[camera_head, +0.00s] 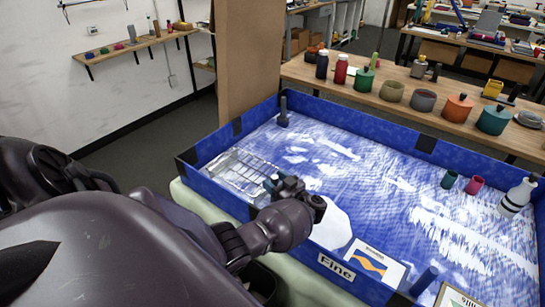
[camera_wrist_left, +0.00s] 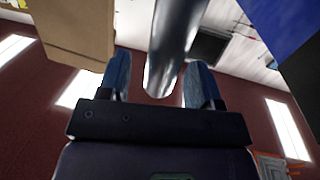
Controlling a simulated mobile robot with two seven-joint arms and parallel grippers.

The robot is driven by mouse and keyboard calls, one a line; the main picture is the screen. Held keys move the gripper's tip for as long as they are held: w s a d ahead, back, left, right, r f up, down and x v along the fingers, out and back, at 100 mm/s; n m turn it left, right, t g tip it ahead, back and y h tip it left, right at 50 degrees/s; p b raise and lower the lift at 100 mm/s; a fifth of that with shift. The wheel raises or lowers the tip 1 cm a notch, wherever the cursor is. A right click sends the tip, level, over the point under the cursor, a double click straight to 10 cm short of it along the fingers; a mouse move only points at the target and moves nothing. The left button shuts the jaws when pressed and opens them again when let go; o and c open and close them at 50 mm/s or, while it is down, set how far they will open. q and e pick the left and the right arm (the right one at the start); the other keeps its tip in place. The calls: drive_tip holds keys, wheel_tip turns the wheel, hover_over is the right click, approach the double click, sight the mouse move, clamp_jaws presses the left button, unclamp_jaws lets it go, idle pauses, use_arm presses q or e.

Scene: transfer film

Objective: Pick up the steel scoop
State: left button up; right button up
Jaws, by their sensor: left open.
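My left gripper (camera_head: 277,183) is above the left part of the blue-walled tray (camera_head: 237,127), next to a shiny wire rack (camera_head: 240,172). In the left wrist view its two blue fingers stand apart (camera_wrist_left: 160,88). A smooth, shiny steel piece with a rounded end, which looks like part of the steel scoop (camera_wrist_left: 170,45), shows between them. I cannot tell whether it touches either finger. In the head view I cannot clearly pick out the scoop; my gripper and arm cover part of that area. My right gripper is not in view.
A dark blue post (camera_head: 283,112) stands at the tray's back left corner and another (camera_head: 424,281) near the front. A white bottle (camera_head: 517,197) and small cups (camera_head: 474,185) are at the right. A bench (camera_head: 385,106) with jars stands behind. The tray's middle is open.

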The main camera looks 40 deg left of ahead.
use_arm(q)
clamp_jaws()
drive_tip(key=shift+r, duration=0.15)
idle(0.4)
